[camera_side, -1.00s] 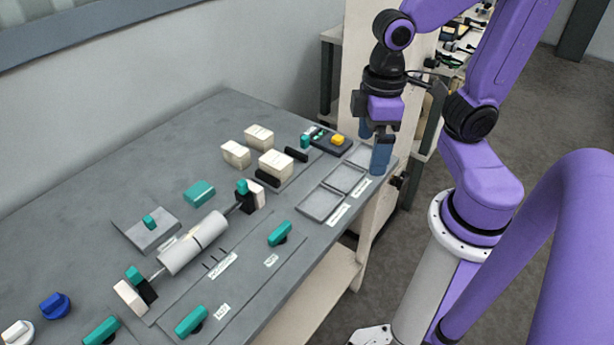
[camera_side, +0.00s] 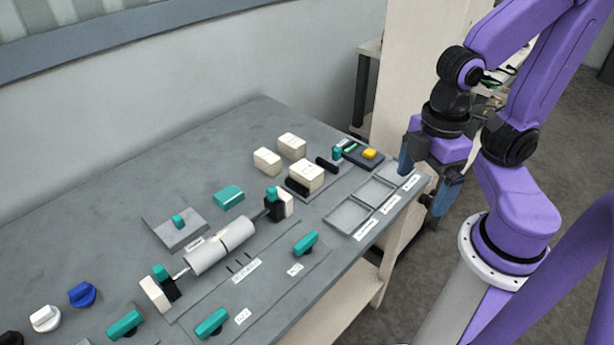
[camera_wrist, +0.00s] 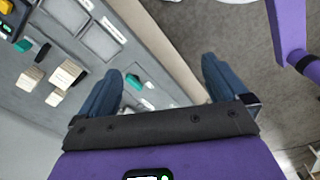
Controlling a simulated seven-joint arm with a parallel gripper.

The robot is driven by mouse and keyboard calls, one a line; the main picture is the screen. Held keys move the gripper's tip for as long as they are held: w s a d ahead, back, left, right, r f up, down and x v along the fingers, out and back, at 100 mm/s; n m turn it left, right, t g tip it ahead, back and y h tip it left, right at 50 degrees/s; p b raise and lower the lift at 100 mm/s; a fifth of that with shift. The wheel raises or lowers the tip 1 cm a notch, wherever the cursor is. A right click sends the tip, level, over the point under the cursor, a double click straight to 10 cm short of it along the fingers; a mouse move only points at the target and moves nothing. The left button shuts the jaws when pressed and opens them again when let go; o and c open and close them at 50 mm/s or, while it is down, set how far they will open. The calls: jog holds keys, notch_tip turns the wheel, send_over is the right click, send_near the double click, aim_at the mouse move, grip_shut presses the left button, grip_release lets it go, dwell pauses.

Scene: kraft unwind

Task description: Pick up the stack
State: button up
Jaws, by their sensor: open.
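No object is clearly marked as the stack. Cream blocks are the likeliest candidates: one (camera_side: 306,175) stands on a dark grey plate, and two more, a rear block (camera_side: 291,146) and a left block (camera_side: 266,161), stand behind it. Cream blocks also show at the left of the wrist view (camera_wrist: 65,75). My gripper (camera_side: 427,178) is open and empty at the table's right corner, well right of the blocks. In the wrist view its blue fingers (camera_wrist: 162,66) are wide apart, with the table edge and floor between and beyond them.
Shallow grey trays (camera_side: 349,216) line the table edge between the blocks and my gripper. A control box with a yellow button (camera_side: 369,154) stands behind them. A grey roller (camera_side: 220,244), teal handles (camera_side: 306,242) and knobs (camera_side: 82,294) occupy the left. The back of the table is clear.

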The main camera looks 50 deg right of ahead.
dwell(0.4)
jog(key=m, duration=3.1)
send_over(305, 170)
notch_tip(305, 170, down, 6)
notch_tip(305, 170, down, 17)
jog(key=shift+r, duration=0.1)
jog(key=c, duration=0.9)
jog(key=shift+r, duration=0.2)
